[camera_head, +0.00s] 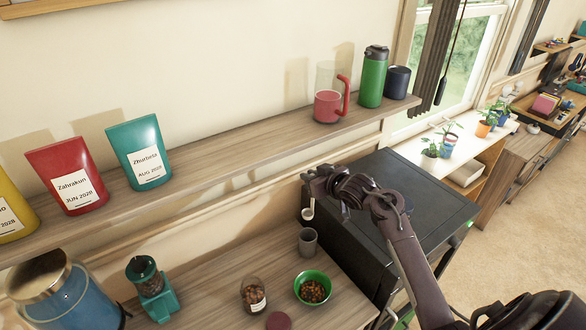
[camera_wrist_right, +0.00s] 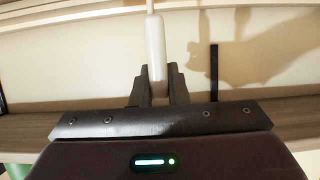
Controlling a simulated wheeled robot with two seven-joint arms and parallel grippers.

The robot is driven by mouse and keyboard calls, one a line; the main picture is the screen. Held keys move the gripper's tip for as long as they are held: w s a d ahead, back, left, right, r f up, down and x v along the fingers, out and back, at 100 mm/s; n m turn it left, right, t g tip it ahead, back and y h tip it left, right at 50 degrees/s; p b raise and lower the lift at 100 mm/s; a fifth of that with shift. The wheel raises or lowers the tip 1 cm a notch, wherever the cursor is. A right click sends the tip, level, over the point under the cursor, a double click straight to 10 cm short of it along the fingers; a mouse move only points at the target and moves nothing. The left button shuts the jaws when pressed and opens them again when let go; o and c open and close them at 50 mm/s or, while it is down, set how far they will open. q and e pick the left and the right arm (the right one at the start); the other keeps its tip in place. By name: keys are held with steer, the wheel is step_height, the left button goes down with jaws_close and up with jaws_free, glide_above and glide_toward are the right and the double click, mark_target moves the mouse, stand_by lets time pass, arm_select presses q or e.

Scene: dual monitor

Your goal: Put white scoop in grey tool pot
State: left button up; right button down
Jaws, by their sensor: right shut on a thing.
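My right gripper (camera_head: 316,178) is shut on the white scoop (camera_head: 308,212), which hangs down below the fingers in the head view. In the right wrist view the scoop's pale handle (camera_wrist_right: 156,48) stands between the two dark fingertips (camera_wrist_right: 158,84). The grey tool pot (camera_head: 308,242) stands upright on the lower wooden counter, below the scoop. The scoop's bowl shows above the pot's rim and looks apart from it. The pot's inside is mostly hidden. My left gripper is not in either view.
A green bowl of brown pieces (camera_head: 312,288), a small jar (camera_head: 253,295) and a teal grinder (camera_head: 151,286) stand on the counter (camera_head: 205,295). A black cabinet (camera_head: 400,205) is at right. The upper shelf (camera_head: 230,150) holds bags, a red press (camera_head: 328,104) and a green flask (camera_head: 373,78).

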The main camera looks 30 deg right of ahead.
mark_target(311, 214)
steer(key=shift+d+f, duration=0.1)
steer(key=shift+d, duration=0.2)
steer(key=shift+f+b, duration=0.9)
arm_select(q)
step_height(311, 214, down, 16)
steer(key=b, duration=1.4)
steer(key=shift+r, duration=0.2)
arm_select(e)
step_height(311, 214, down, 14)
steer(key=shift+f, duration=0.15)
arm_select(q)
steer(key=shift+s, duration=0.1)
arm_select(e)
steer(key=c, duration=1.3)
jaws_free()
steer(key=shift+c, duration=0.2)
